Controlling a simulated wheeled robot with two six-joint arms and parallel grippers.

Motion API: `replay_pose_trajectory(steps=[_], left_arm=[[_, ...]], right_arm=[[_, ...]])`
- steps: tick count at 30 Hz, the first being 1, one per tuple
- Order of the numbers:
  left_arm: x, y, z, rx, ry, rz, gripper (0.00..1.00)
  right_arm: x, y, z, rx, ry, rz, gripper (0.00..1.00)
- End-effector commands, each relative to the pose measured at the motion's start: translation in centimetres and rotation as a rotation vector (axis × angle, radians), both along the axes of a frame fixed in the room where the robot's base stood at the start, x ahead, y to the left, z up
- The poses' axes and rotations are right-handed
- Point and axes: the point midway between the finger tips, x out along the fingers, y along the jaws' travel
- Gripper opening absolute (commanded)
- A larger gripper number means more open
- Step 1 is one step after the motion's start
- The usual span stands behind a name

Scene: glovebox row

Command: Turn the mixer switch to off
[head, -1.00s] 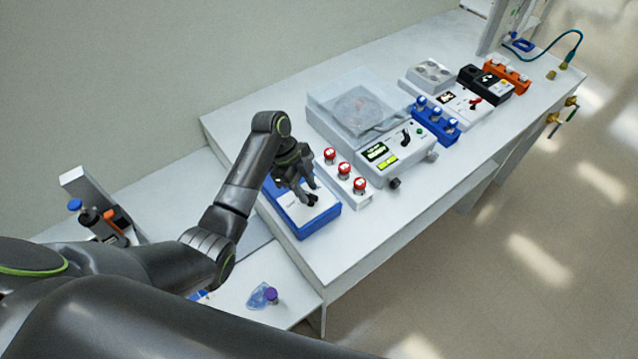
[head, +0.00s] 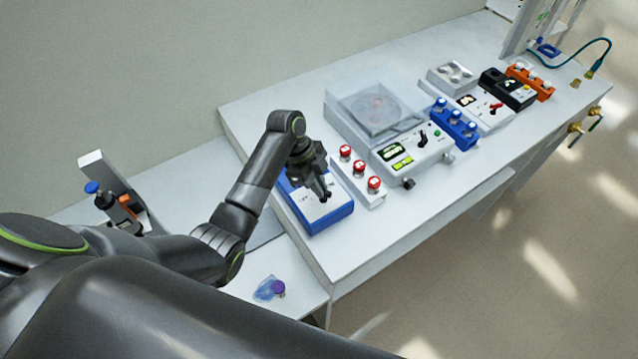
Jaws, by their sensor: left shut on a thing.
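The mixer appears to be the blue box with a white top (head: 299,202) at the near left end of the bench. Its label is too small to read. My left gripper (head: 326,195) is over the white top, pointing down. Its fingers are shut on a small dark part there, which looks like the mixer switch. The fingers mostly hide the switch, so its position cannot be read. My right gripper is not in view.
A rack of red-capped vials (head: 359,172) stands close to the right of the mixer. Beyond are a clear-lidded device (head: 415,146), a blue vial rack (head: 453,126) and a white device with a red lever (head: 480,112). A purple-capped item (head: 278,288) lies on the lower surface. The bench front is clear.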

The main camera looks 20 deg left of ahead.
Motion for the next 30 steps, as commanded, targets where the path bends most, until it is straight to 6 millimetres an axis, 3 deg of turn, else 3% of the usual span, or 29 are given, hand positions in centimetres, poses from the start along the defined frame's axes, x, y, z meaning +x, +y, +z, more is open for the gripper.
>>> replay_pose_trajectory(steps=[10, 23, 24, 28, 30], left_arm=[[-0.45, -0.22, -0.06, -0.005, 0.001, 0.325, 0.0], [-0.49, -0.25, -0.06, -0.006, 0.003, 0.377, 0.0], [-0.48, -0.25, -0.05, -0.006, 0.003, 0.377, 0.15], [-0.46, -0.21, -0.04, -0.005, 0.002, 0.377, 0.32], [-0.46, -0.18, -0.03, -0.004, 0.002, 0.377, 0.33]], right_arm=[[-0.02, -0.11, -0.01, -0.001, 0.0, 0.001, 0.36], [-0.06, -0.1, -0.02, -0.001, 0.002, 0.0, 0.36], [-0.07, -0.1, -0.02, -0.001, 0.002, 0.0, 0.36], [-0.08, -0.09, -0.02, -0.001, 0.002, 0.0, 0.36], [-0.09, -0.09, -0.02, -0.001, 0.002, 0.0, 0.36]])
